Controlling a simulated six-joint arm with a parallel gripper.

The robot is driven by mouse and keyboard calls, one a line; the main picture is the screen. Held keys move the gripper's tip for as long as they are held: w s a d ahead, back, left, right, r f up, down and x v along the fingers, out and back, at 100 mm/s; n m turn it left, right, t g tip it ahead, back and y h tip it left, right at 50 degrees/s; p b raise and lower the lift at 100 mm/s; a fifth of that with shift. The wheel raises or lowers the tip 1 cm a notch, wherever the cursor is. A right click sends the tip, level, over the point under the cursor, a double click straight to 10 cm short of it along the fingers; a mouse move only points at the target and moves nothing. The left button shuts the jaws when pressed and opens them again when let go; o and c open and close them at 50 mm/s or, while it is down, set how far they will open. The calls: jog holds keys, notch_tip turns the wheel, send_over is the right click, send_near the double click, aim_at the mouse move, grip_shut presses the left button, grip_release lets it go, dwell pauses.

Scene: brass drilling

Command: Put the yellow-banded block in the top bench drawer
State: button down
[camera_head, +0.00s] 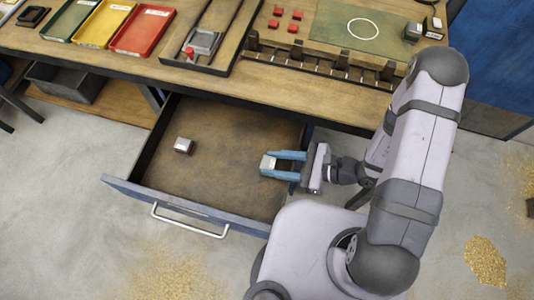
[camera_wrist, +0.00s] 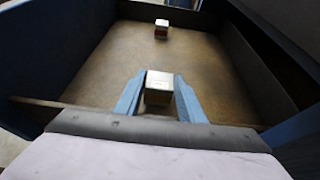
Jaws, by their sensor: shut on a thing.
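My gripper (camera_head: 271,164) has its blue fingers shut on a small pale-topped block (camera_head: 266,161). In the wrist view the held block (camera_wrist: 159,80) sits between the fingertips; its band colour is not clear, so I cannot be sure it is the yellow-banded one. The bench drawer (camera_head: 225,190) is pulled open, with a brown floor, blue front and pale handle. The held block is over the right part of the drawer; its height above the floor is hard to tell. A second pale block, with a reddish band, (camera_wrist: 161,29) lies farther inside, at the drawer's left in the head view (camera_head: 183,145).
The bench top (camera_head: 130,62) runs above the drawer, with green, yellow and red trays (camera_head: 143,30) at left. A slotted rack (camera_head: 320,65) lines its front edge. The drawer's side walls stand close to my gripper. The drawer's middle floor is clear.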

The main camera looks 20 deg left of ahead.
jog(key=shift+w+a, duration=0.2)
jog(key=shift+a, duration=0.1)
jog(key=shift+r, duration=0.1)
jog(key=shift+w+a+r+p, duration=0.1)
jog(key=shift+w+a+p, duration=0.7)
jog(key=shift+a, duration=0.45)
jog(key=shift+w+a+f, duration=0.1)
jog(key=shift+w+f, duration=0.1)
jog(key=shift+f, duration=0.55)
jog(key=shift+f, duration=0.15)
jog(key=c, duration=1.2)
grip_release()
